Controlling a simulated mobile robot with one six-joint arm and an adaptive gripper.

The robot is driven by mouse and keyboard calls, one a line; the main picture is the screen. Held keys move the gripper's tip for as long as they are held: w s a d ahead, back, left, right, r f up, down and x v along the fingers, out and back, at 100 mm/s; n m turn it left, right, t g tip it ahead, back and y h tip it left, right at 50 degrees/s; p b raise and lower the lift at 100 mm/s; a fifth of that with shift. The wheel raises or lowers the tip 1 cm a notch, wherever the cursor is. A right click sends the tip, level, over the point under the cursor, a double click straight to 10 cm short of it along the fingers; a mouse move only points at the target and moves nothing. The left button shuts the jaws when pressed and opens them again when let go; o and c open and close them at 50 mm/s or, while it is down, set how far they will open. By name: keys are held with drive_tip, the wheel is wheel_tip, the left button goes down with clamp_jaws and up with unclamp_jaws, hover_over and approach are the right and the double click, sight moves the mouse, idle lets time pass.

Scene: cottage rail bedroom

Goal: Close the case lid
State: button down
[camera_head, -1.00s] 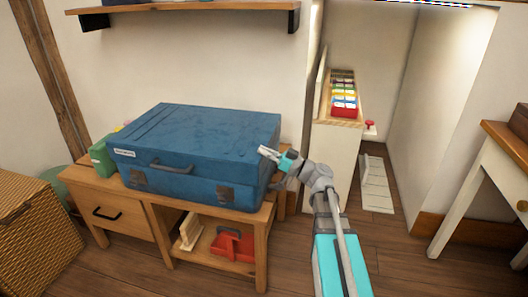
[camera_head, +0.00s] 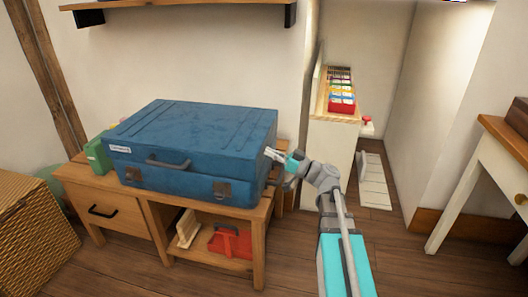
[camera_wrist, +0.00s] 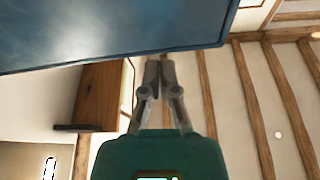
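The blue case (camera_head: 190,150) lies on the wooden bench, its handle and two latches facing the front. Its lid (camera_head: 200,127) is down over the base, roughly level; I cannot tell whether a thin gap remains at the seam. My gripper (camera_head: 271,154) is at the case's right side, near the lid's edge, fingertips pointing left. In the wrist view, the fingers of my gripper (camera_wrist: 160,72) are together with nothing between them. The blue case surface (camera_wrist: 110,28) fills the upper left there, close to the fingertips. Contact cannot be told.
The wooden bench (camera_head: 105,212) holds a green box (camera_head: 97,156) left of the case and a red item (camera_head: 230,240) on its lower shelf. A wall shelf (camera_head: 190,8) hangs above. A narrow cabinet (camera_head: 330,155) stands behind my arm. A wicker basket (camera_head: 35,225) is at left.

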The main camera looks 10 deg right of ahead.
drive_tip(key=b+v, duration=0.1)
drive_tip(key=v, duration=0.5)
drive_tip(key=shift+d+r, duration=0.2)
drive_tip(key=shift+d, duration=0.3)
